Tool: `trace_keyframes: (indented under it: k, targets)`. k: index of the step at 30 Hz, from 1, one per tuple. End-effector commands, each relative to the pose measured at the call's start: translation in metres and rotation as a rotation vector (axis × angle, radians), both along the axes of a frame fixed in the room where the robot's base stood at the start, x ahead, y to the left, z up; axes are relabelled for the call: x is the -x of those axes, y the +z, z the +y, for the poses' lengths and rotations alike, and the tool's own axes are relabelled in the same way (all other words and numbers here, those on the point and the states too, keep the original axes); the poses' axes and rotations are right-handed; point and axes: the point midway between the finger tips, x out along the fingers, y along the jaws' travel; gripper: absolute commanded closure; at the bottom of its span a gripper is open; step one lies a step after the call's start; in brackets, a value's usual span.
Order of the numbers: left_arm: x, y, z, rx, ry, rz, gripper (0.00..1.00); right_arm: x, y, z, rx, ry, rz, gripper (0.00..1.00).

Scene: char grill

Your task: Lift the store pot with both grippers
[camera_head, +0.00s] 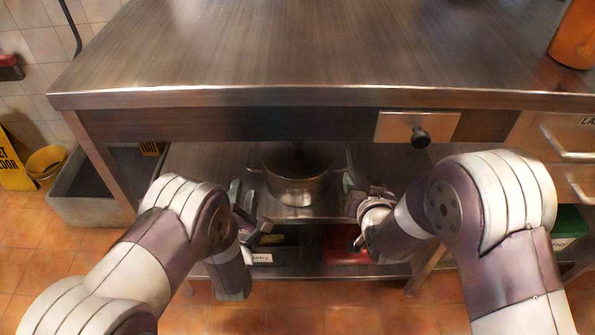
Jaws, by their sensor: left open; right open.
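The store pot (298,190) is a round metal pot with side handles. It stands upright on the upper shelf under the steel table, in shadow. My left gripper (247,198) is open just to the left of the pot, near its left handle. My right gripper (354,188) is open just to the right of the pot, near its right handle. I cannot tell whether either gripper touches a handle. The pot's inside is dark.
A lower shelf holds a red item (345,244) and a labelled bin (262,257). A grey tub (92,208) and yellow bucket (47,161) stand left.

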Motion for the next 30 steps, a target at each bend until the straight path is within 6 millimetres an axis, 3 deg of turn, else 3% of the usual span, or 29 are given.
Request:
trace_keyframes:
  k: [18, 24, 30]
  targets:
    - [-0.107, 0.0, 0.003, -0.001, 0.001, 0.001, 0.58, -0.099, -0.041, 0.01, 0.0, -0.001, 0.0, 0.58]
    - [-0.12, 0.0, 0.003, -0.002, 0.001, 0.001, 0.58, -0.111, -0.045, 0.011, 0.0, -0.001, 0.001, 0.58]
    - [-0.121, 0.0, 0.003, -0.002, 0.0, 0.0, 0.58, -0.112, -0.046, 0.011, 0.0, 0.0, 0.0, 0.58]
